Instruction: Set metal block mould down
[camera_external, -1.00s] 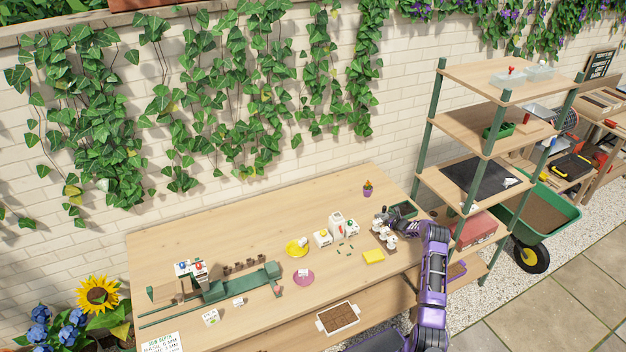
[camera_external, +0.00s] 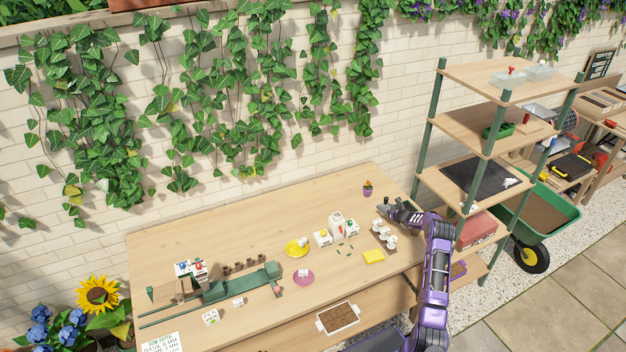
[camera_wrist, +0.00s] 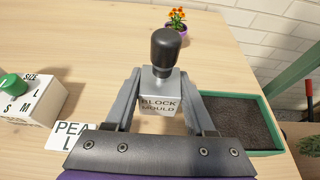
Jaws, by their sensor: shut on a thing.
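In the external view my gripper (camera_external: 386,209) is over the right end of the wooden table; the mould is too small there to make out clearly. I cannot tell whether its underside touches the table.
A green tray of dark soil (camera_wrist: 268,148) stands just right of my gripper. A white size box with a green knob (camera_wrist: 30,98) and a "PEA" card (camera_wrist: 68,133) are left. A potted orange flower (camera_wrist: 177,22) stands behind. Bare wood (camera_wrist: 85,40) lies left of the flower.

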